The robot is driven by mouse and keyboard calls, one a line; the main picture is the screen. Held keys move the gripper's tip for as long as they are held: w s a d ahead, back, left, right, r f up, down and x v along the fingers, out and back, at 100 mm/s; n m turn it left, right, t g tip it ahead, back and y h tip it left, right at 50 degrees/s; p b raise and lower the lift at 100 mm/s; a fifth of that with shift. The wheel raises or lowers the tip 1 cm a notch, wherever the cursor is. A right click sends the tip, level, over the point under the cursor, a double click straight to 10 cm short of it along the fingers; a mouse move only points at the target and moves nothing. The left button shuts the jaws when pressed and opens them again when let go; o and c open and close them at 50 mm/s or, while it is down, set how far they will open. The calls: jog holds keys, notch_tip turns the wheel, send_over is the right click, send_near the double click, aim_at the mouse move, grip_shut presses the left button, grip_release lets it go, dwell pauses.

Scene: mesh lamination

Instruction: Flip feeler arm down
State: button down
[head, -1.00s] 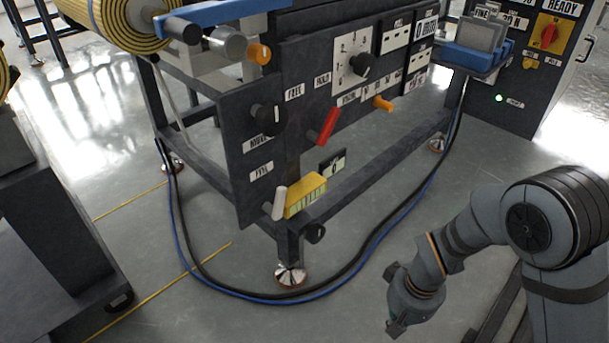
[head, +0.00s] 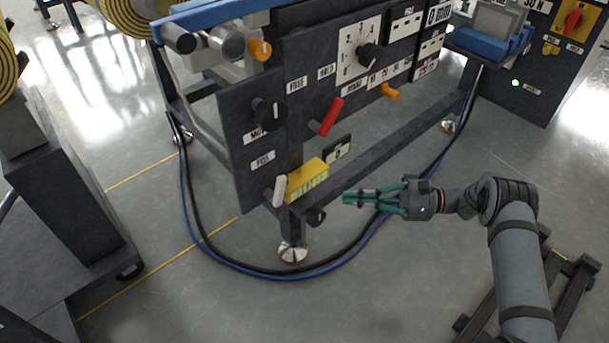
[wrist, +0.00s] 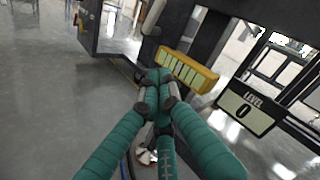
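My gripper (head: 347,198) has teal fingers and is in front of the machine's lower rail, to the right of a yellow block (head: 307,180) with a pale striped face. The fingertips come together with nothing visible between them; they also meet in the wrist view (wrist: 154,78). A short pale lever (head: 279,190) stands roughly upright at the block's left end, apart from my gripper. It is probably the feeler arm, but no readable label confirms this. In the wrist view, the yellow block (wrist: 187,69) lies just beyond my fingertips, and a pale rounded piece (wrist: 153,15) shows above it.
A "LEVEL 0" sign (wrist: 247,108) is right of the block. The panel carries a red handle (head: 331,115), black knobs (head: 267,112) and an orange lever (head: 390,91). Black and blue cables (head: 350,255) loop across the floor below.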

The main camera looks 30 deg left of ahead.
jog(key=r+n+y, duration=0.1)
jog(key=r, duration=0.1)
jog(key=w+r+n+y, duration=0.1)
jog(key=r, duration=0.1)
jog(key=shift+a+r+n, duration=0.1)
jog(key=shift+r+n, duration=0.25)
jog(key=shift+n, duration=0.05)
jog(key=b, duration=0.3)
send_near(275, 187)
jog(key=w+a, duration=0.4)
jog(key=shift+s+a+r+b, duration=0.15)
jog(key=shift+s+a+r, duration=0.1)
jog(key=shift+s, duration=0.3)
jog(key=shift+s+a+r+b, duration=0.1)
jog(key=shift+s+a+r, duration=0.15)
jog(key=shift+s, duration=0.3)
jog(key=shift+s+a+r+b, duration=0.15)
jog(key=shift+s+r, duration=0.15)
jog(key=shift+s, duration=0.25)
jog(key=shift+d+r, duration=0.1)
